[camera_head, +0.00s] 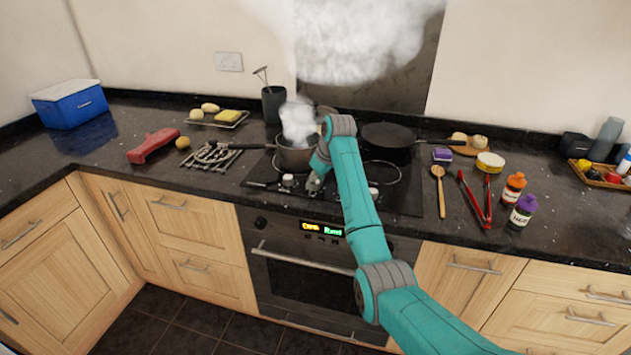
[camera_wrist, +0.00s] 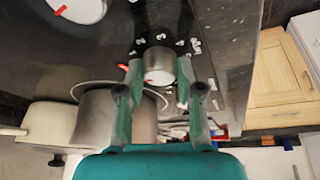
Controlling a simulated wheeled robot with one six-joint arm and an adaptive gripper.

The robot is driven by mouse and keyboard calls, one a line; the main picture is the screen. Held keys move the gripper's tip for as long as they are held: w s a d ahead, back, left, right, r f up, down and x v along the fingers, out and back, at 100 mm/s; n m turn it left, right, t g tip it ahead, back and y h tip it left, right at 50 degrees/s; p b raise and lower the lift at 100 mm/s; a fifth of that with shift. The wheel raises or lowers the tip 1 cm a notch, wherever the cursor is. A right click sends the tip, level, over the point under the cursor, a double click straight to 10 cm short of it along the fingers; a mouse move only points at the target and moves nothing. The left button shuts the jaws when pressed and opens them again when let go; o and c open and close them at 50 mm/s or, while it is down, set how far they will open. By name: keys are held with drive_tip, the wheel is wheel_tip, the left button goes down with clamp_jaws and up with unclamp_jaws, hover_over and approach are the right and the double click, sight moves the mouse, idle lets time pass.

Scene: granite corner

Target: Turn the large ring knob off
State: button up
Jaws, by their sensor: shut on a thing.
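The hob (camera_head: 405,200) has several small pale-topped knobs along its front edge. One knob (camera_head: 289,181) shows left of my gripper (camera_head: 315,184), and another knob (camera_head: 373,192) shows to its right. In the wrist view my gripper (camera_wrist: 160,74) is shut on a grey round knob (camera_wrist: 158,62) with a white face, one finger on each side. I take this to be the large ring knob, but its label is not readable. A bigger-looking white knob (camera_wrist: 82,8) with a red mark stands apart at the upper left.
A steaming pot (camera_head: 294,158) stands just behind my gripper; it also shows in the wrist view (camera_wrist: 90,122). A dark frying pan (camera_head: 388,137) stands behind right. A wooden spoon (camera_head: 440,190) and red tongs (camera_head: 475,200) lie right of the hob.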

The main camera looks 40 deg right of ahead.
drive_tip(key=shift+n+y, duration=0.6)
drive_tip(key=shift+n, duration=0.8)
drive_tip(key=o, duration=1.2)
drive_tip(key=shift+c, duration=0.2)
drive_tip(key=shift+d, duration=0.1)
drive_tip(key=v, duration=1.2)
drive_tip(key=shift+w, duration=0.2)
drive_tip(key=shift+s, duration=0.1)
